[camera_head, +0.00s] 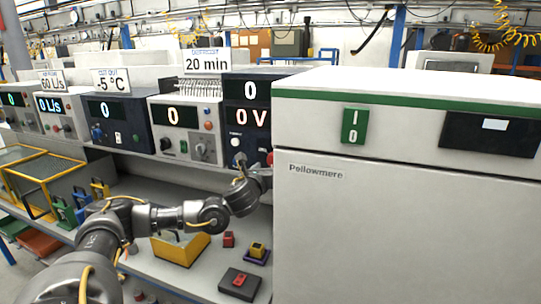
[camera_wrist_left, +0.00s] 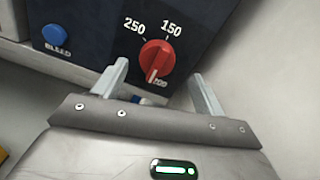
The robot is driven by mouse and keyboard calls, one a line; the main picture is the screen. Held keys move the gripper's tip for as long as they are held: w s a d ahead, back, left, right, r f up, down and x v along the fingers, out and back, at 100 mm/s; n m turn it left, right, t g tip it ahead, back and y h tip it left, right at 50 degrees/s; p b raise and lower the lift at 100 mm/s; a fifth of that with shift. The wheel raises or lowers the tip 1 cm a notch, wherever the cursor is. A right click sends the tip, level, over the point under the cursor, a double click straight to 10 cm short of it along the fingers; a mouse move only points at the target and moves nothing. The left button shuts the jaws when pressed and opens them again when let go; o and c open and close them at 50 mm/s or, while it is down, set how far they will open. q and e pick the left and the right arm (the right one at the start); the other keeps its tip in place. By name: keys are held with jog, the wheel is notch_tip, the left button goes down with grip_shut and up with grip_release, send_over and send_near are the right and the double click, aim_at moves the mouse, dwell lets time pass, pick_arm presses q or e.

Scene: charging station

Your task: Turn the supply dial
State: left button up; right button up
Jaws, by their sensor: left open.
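A red round dial (camera_wrist_left: 156,60) with a pale pointer line is on a dark panel in the left wrist view. Labels 250 and 150 stand above it; a third label below is partly hidden. The pointer aims down, slightly left, toward that label. No name for the dial is readable. In the head view only a sliver of red (camera_head: 270,158) shows at the dark unit's right edge. My left gripper (camera_wrist_left: 160,70) is open, its fingers apart on either side of the dial's lower part; contact cannot be told. My left gripper (camera_head: 241,162) is small and partly obscured in the head view.
A blue BLEED button (camera_wrist_left: 55,37) is left of the dial. The dark unit (camera_head: 247,117) reads 0 and 0 V. A large white cabinet (camera_head: 400,220) stands close on the right. Below are a yellow bin (camera_head: 180,250) and small red and dark blocks on the shelf.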

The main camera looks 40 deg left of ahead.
aim_at(271, 162)
pick_arm(q)
jog(key=shift+w+a+r+p, duration=0.2)
jog(key=shift+w+a+p, duration=0.4)
jog(key=shift+w, duration=0.3)
jog(key=shift+w+a+f, duration=0.1)
jog(key=shift+w+a, duration=0.1)
jog(key=shift+w, duration=0.15)
jog(key=shift+w+f, duration=0.1)
jog(key=shift+w, duration=0.3)
pick_arm(e)
jog(key=shift+w+a+r, duration=0.15)
jog(key=shift+w+r, duration=0.05)
jog(key=shift+r, duration=0.35)
jog(key=shift+w+a+r, duration=0.1)
jog(key=shift+w+r, duration=0.1)
jog(key=shift+r, duration=0.3)
pick_arm(q)
jog(key=shift+c, duration=0.2)
